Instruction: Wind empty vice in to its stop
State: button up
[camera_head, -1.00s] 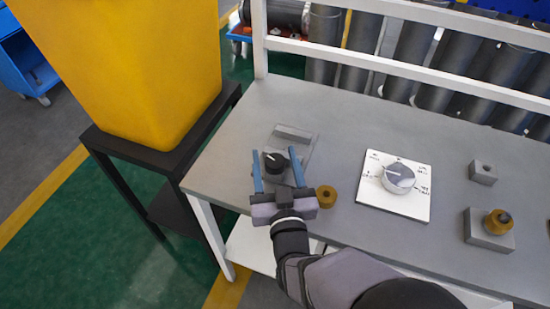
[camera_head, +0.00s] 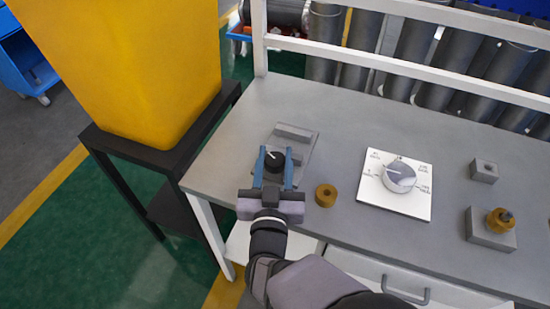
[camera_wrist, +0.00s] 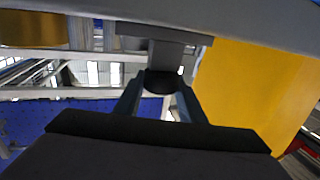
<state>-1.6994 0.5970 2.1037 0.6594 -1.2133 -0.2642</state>
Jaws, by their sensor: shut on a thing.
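The vice (camera_head: 294,134) is a grey plate with a raised grey bar at its far end, near the left end of the bench. Its black round knob (camera_head: 274,160) with a white pointer line sits at the near end. I see no part lying in the vice. My gripper (camera_head: 275,157) has its two blue fingers on either side of the knob and is shut on it. In the wrist view the knob (camera_wrist: 160,82) shows dark between the fingers, with the grey vice body (camera_wrist: 166,50) beyond it. The knob's far side is hidden.
A brass ring (camera_head: 326,195) stands just right of my gripper. Further right are a white panel with a silver dial (camera_head: 398,176), a small grey block (camera_head: 484,171) and a grey block carrying a brass flanged piece (camera_head: 500,220). A yellow bin (camera_head: 150,70) stands left of the bench.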

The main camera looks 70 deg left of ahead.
aim_at(276, 159)
jog(key=m+t+h, duration=0.1)
jog(key=t, duration=0.1)
jog(key=m+t+h, duration=0.2)
jog(key=shift+s+a, duration=0.1)
jog(key=shift+s, duration=0.05)
jog(key=m+t+h, duration=0.3)
jog(key=h, duration=0.1)
jog(key=shift+m, duration=0.3)
jog(key=shift+f+m+t+h+b, duration=0.1)
jog(key=shift+m+t+h+b, duration=0.15)
jog(key=shift+m+t+h, duration=0.55)
jog(key=shift+m+t+h+b, duration=0.3)
jog(key=shift+m+h, duration=0.6)
jog(key=shift+h, duration=1.1)
jog(key=shift+r+m+h+b, duration=0.2)
jog(key=shift+m+h+b, duration=0.25)
jog(key=shift+m+h, duration=0.45)
jog(key=o, duration=1)
jog(key=shift+o, duration=0.2)
notch_tip(276, 159, up, 10)
jog(key=shift+w, duration=0.2)
